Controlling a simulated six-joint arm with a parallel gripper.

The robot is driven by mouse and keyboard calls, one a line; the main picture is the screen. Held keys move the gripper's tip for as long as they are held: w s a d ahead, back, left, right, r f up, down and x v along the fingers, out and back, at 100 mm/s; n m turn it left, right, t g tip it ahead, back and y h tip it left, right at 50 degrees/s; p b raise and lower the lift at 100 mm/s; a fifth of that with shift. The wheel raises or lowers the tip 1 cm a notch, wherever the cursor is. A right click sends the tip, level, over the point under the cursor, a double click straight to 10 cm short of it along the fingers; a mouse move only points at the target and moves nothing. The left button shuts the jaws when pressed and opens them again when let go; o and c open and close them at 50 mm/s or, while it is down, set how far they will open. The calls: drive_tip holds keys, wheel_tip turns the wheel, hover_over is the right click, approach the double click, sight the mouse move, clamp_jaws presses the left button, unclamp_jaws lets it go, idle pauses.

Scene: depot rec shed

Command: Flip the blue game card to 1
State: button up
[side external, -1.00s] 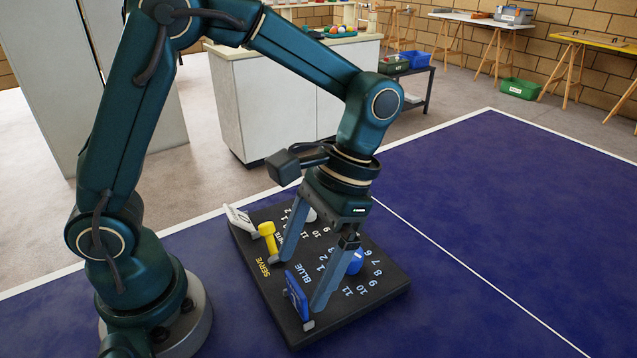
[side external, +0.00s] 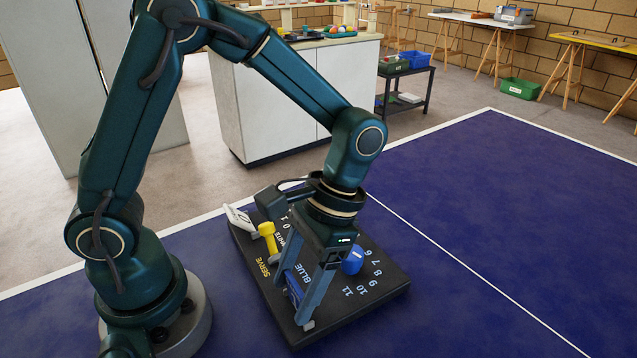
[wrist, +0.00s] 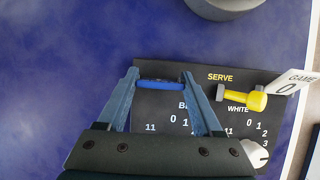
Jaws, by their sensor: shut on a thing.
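The black scoreboard (side external: 365,303) lies on the blue table. My gripper (side external: 294,302) is low at the board's near left edge. It is shut on the blue game card (wrist: 160,83), with one finger at each end of it. In the wrist view the card shows nearly edge-on between my fingertips (wrist: 160,77), so its number cannot be read. In the side view the fingers partly cover the card (side external: 292,287). The blue dial knob (side external: 353,262) stands on the board to the right of my gripper.
A yellow serve lever (side external: 268,237) and the white game card (side external: 238,218) are beside my gripper along the same edge. The white card reads GAME 0 in the wrist view (wrist: 291,83). A white dial knob (wrist: 256,153) is nearby. The table's right side is clear.

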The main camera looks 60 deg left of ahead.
drive_tip(key=shift+w, duration=0.15)
drive_tip(key=shift+w+d+f+g+y, duration=0.1)
drive_tip(key=shift+w+g, duration=0.25)
drive_tip(key=shift+g, duration=0.6)
drive_tip(key=shift+w+a+f+g+y, duration=0.1)
drive_tip(key=shift+w+g, duration=0.25)
drive_tip(key=shift+g, duration=0.65)
drive_tip(key=shift+w+d+f+g+y, duration=0.1)
drive_tip(key=shift+w+g, duration=0.25)
drive_tip(key=shift+g, duration=0.6)
drive_tip(key=o, duration=1.4)
drive_tip(key=shift+c, duration=0.2)
